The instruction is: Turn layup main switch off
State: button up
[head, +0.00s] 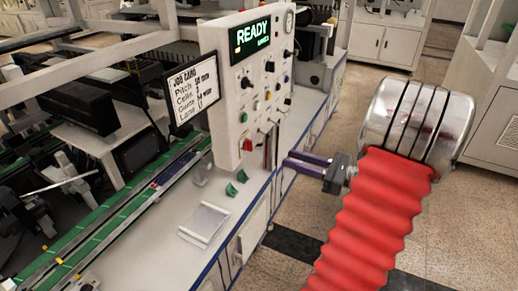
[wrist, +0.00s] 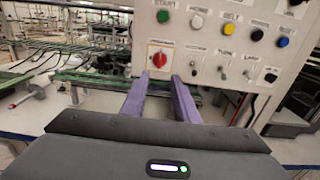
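The main switch looks to be the red rotary knob (wrist: 159,60) on a pale square plate, low on the left of the control panel (wrist: 222,45) in the wrist view. A small red spot (head: 247,144) low on the panel in the head view seems to be the same knob. The knob's setting is too small to read surely. My gripper (wrist: 160,78) is open and empty, its two purple fingers apart just below and in front of the knob. In the head view my gripper (head: 288,159) is to the right of the panel, apparently clear of it.
A green READY display (head: 251,38) tops the panel. Green (wrist: 163,16), white, blue, black and yellow buttons and several toggles surround the knob. A job card (head: 191,88) stands left of the panel. A white bench (head: 175,262) and green conveyor (head: 120,208) lie below.

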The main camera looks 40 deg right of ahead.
aim_at(252, 147)
jog(key=x, duration=1.2)
jog(key=shift+w+f, duration=0.1)
jog(key=shift+c, duration=0.4)
grip_shut()
